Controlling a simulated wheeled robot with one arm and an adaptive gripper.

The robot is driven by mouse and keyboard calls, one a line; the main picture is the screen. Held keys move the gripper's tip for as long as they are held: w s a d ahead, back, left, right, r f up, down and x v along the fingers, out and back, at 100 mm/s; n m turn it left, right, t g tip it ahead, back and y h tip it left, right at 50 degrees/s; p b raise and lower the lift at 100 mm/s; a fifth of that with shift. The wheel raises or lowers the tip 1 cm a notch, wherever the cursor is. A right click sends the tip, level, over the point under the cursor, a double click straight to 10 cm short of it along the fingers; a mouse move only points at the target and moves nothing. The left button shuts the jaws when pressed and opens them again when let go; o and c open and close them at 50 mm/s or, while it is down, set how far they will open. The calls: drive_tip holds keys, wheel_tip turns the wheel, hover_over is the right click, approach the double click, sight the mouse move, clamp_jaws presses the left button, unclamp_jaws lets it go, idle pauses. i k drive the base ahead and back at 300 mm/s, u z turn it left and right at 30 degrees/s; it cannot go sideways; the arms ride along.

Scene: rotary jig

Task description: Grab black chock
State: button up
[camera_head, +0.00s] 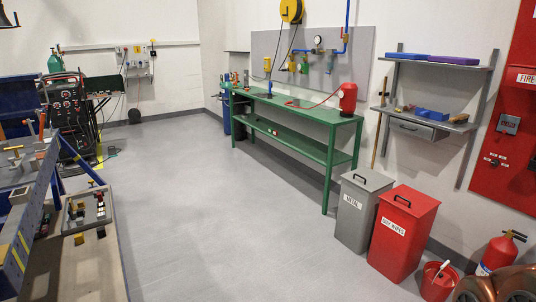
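On the left, a bench holds a grey fixture plate (88,213) with several small dark, red and yellow pieces on it. A dark piece (101,231) shows near the plate's lower edge. The pieces are too small for me to tell which one, if any, is the black chock. A dark rounded object (134,116) sits on the floor by the back wall; I cannot tell what it is. My gripper is not in view.
A green table (285,113) stands along the right wall. A grey metal bin (358,210) and a red bin (402,233) stand in front of it, with a red bucket (438,283) and extinguisher (498,254) farther right. The grey floor (220,220) in the middle is clear.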

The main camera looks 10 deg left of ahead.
sight(102, 231)
drive_tip(key=u, duration=0.25)
drive_tip(key=i, duration=2.05)
drive_tip(key=u, duration=1.4)
drive_tip(key=i, duration=3.3)
drive_tip(key=u, duration=3.25)
